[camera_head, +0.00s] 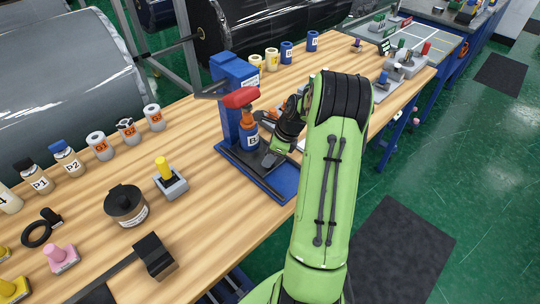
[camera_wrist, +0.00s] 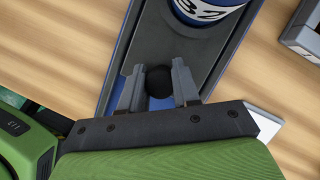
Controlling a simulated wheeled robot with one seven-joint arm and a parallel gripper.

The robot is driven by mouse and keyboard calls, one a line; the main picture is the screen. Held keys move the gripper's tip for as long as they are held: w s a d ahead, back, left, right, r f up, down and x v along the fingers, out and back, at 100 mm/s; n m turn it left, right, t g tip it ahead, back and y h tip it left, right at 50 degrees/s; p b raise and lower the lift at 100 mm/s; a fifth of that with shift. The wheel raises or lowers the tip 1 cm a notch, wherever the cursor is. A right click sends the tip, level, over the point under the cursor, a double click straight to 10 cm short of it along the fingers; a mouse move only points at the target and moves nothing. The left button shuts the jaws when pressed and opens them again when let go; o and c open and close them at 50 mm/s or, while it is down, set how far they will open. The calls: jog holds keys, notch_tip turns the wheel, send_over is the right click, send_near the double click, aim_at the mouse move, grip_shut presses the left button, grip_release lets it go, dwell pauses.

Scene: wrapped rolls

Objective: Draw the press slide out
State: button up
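The press (camera_head: 236,78) has a blue column and a red head above a blue base (camera_head: 272,183) on the wooden table. Its dark slide plate (camera_head: 236,155) lies along the base and also shows in the wrist view (camera_wrist: 158,42). A blue-and-white roll marked B2 (camera_wrist: 208,8) stands on the slide, under the red head in the head view (camera_head: 249,138). A round black knob (camera_wrist: 158,82) is at the slide's near end. My gripper (camera_wrist: 158,84) has one finger on each side of the knob, seemingly touching it. The head view shows my gripper (camera_head: 272,158) low at the slide.
Several rolls stand along the table's back, including blue ones (camera_head: 286,52). A grey holder with a yellow peg (camera_head: 170,180) and a dark round tin (camera_head: 126,205) are left of the press. Large wrapped rolls (camera_head: 65,85) lie behind the table.

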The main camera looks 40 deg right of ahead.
grip_shut()
jog(key=s, duration=0.4)
jog(key=s+p, duration=0.1)
jog(key=s, duration=0.8)
jog(key=shift+s+d+p, duration=0.2)
jog(key=shift+d+p, duration=0.05)
jog(key=shift+p, duration=0.05)
jog(key=o, duration=0.6)
grip_release()
jog(key=shift+s, duration=0.15)
jog(key=shift+o, duration=0.2)
jog(key=p+v, duration=0.4)
jog(key=v, duration=1.1)
jog(key=shift+r+p, duration=0.3)
jog(key=shift+r, duration=0.05)
